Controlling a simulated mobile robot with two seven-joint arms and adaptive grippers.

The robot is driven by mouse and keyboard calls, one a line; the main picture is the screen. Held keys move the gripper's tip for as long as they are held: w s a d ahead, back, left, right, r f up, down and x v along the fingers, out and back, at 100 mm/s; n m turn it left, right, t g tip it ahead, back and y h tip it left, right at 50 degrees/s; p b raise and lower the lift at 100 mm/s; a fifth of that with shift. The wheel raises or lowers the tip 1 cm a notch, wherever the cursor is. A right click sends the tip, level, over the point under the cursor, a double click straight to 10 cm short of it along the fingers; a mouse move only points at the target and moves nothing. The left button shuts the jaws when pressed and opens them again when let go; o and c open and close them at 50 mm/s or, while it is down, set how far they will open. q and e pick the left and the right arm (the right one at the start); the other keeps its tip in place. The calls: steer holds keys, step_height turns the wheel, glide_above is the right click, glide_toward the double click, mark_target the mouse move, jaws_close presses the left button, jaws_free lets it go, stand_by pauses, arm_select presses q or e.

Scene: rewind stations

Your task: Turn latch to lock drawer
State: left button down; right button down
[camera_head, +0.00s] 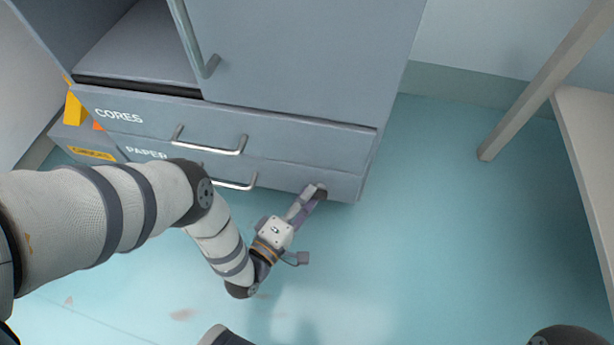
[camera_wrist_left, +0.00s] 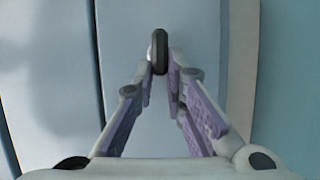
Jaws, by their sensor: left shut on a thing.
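The grey cabinet's lower drawer, labelled PAPER (camera_head: 285,176), sits below the drawer labelled CORES (camera_head: 300,138). Both drawer fronts look flush with the cabinet. My left gripper (camera_head: 316,193) reaches the right end of the PAPER drawer front. In the left wrist view my left gripper (camera_wrist_left: 160,62) has its fingertips closed on the latch (camera_wrist_left: 159,46), a small dark-rimmed knob with its long side upright in that picture. The fingers hide most of the latch in the head view. My right gripper is not in view.
A table leg (camera_head: 545,85) stands at the right. The teal floor (camera_head: 430,220) between is clear.

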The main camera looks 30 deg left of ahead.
arm_select(q)
steer(key=shift+w, duration=0.1)
stand_by(0.3)
steer(key=c, duration=1.6)
jaws_free()
steer(key=shift+c, duration=0.2)
steer(key=s+a, duration=0.1)
steer(key=s, duration=1.1)
steer(key=shift+a, duration=0.15)
steer(key=shift+f, duration=0.1)
